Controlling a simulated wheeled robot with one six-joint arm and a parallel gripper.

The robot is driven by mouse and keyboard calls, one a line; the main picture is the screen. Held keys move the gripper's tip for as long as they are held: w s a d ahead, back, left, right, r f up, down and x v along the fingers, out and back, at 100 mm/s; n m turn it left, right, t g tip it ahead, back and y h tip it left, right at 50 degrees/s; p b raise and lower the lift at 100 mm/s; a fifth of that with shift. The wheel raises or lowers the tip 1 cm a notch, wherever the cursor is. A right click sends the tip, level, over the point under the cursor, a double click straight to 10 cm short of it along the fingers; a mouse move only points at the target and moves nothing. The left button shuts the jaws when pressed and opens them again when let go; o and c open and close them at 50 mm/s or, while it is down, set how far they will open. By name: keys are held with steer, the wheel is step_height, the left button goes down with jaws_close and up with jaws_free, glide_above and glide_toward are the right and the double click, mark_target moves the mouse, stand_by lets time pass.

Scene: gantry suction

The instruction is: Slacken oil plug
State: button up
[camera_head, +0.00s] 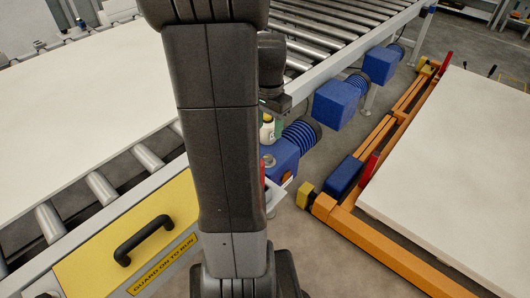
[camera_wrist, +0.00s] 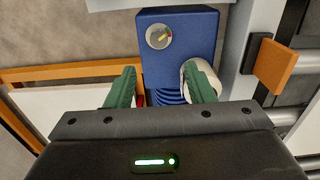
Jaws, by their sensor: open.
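The blue gear unit (camera_wrist: 190,25) is at the top middle of the wrist view. On its face is a round, pale metal fitting (camera_wrist: 158,38) with a small yellow part in it, which looks like the oil plug. My gripper (camera_wrist: 159,68) is open, its two green fingers apart and nothing between them that I can see gripped. The fitting lies beyond the fingertips, apart from them. A white round object (camera_wrist: 208,77) sits at the right finger, partly hidden by it; I cannot tell if they touch. In the head view, the blue unit (camera_head: 285,160) shows partly behind my arm.
A roller conveyor (camera_head: 330,20) with more blue drives (camera_head: 337,103) runs behind. An orange frame (camera_head: 385,262) bearing a white slab (camera_head: 455,170) stands to the right. A yellow guard panel (camera_head: 95,245) with a black handle is at the lower left. An orange tab (camera_wrist: 275,67) juts at the wrist view's right.

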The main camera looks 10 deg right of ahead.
mark_target(269, 157)
step_height(269, 157, down, 12)
steer(key=shift+s+r+b, duration=0.15)
steer(key=shift+r+b, duration=0.1)
steer(key=shift+b, duration=0.45)
steer(key=shift+c, duration=0.4)
steer(key=c, duration=0.9)
steer(key=shift+n, duration=0.4)
steer(key=n, duration=0.2)
steer(key=shift+n, duration=2.2)
steer(key=shift+r, duration=0.1)
